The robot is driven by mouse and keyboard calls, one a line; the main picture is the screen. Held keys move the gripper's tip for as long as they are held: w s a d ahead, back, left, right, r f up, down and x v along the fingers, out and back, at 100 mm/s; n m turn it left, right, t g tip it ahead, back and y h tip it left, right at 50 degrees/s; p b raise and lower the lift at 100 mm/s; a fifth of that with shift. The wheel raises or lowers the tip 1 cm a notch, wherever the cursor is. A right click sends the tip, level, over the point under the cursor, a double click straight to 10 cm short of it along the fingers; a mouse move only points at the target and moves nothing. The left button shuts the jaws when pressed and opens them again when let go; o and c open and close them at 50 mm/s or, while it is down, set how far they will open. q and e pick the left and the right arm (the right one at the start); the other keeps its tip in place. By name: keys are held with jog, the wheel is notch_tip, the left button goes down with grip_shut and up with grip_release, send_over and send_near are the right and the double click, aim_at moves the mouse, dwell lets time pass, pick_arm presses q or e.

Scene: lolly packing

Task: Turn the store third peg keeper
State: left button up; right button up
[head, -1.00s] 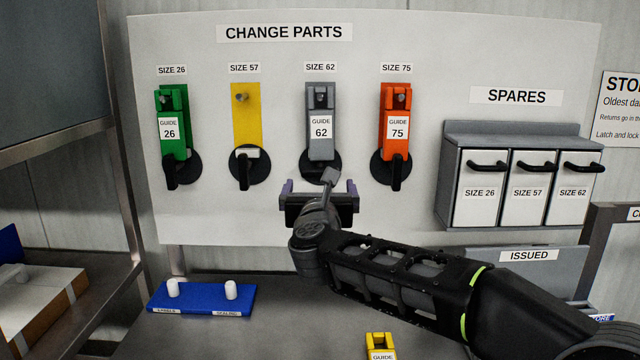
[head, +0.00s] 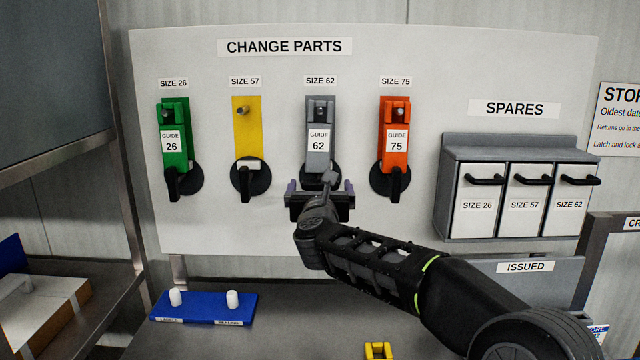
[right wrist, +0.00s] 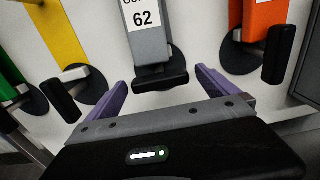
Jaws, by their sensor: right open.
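The third peg from the left, under the SIZE 62 label, holds a grey guide (head: 318,145) marked 62. Its black keeper (head: 311,179) sits below the guide, mostly hidden in the head view behind my gripper. In the right wrist view the keeper's handle (right wrist: 160,81) lies roughly crosswise under the grey guide. My right gripper (head: 320,187) is in front of the board just below this keeper. It also shows in the right wrist view (right wrist: 180,88), its two purple fingers apart on either side of the keeper handle, with nothing held. My left gripper is out of view.
Beside it are a green guide (head: 174,140), a bare yellow plate (head: 247,130) and an orange guide (head: 395,140), each with a black keeper hanging down. SPARES bins (head: 480,200) are at right. A blue tray (head: 203,308) and a yellow part (head: 378,350) lie on the bench.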

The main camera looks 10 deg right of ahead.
jog(key=c, duration=1.4)
